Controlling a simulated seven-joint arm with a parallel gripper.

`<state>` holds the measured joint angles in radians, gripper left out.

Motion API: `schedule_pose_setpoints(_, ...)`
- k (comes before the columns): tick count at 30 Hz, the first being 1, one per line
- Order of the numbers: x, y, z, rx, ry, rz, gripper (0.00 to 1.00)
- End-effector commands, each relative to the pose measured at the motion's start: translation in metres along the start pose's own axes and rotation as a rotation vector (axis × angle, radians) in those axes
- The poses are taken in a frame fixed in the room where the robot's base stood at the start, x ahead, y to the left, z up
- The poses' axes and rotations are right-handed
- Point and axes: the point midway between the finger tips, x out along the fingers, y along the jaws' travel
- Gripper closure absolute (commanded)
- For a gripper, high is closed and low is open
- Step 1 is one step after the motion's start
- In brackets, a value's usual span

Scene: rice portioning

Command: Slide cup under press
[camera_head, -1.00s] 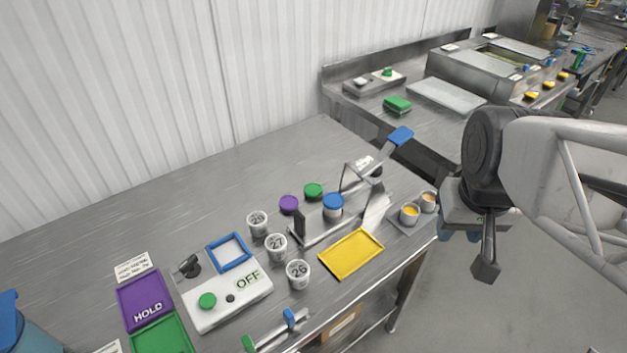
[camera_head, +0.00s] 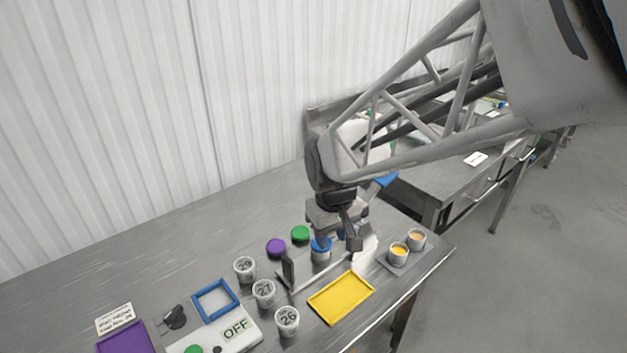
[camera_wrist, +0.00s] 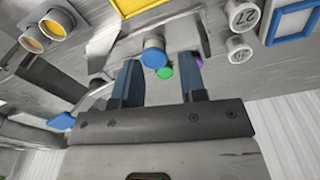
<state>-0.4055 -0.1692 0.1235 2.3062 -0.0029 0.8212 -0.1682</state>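The blue-lidded cup (camera_head: 321,253) stands at the metal press (camera_head: 290,270), partly hidden by my gripper; its lid also shows in the wrist view (camera_wrist: 153,52). The blue press handle (camera_head: 386,180) shows behind my wrist, and the upper press is mostly hidden by my arm. My gripper (camera_head: 337,240) is over the press area, close to the cup. In the wrist view its two blue-grey fingers (camera_wrist: 161,82) are wide apart with nothing gripped between them. The blue lid appears just beyond the fingertips.
Purple (camera_head: 276,247) and green (camera_head: 300,233) lids lie left of the press. A yellow tray (camera_head: 340,298) lies in front, and two filled cups (camera_head: 399,250) stand right. The back left counter is clear.

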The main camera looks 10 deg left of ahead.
Motion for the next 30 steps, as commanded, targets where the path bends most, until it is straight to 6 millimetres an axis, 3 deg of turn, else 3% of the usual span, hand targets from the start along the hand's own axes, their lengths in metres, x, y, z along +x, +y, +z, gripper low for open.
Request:
schedule_pose_setpoints(6, 0.032, -0.037, -0.040, -0.113, -0.032, -0.011, 0.62)
schedule_pose_setpoints(12, 0.053, -0.062, -0.063, -0.183, -0.050, -0.016, 0.62)
schedule_pose_setpoints(18, 0.062, -0.072, -0.070, -0.210, -0.057, -0.018, 0.62)
schedule_pose_setpoints(30, 0.063, -0.072, -0.070, -0.210, -0.058, -0.018, 0.62)
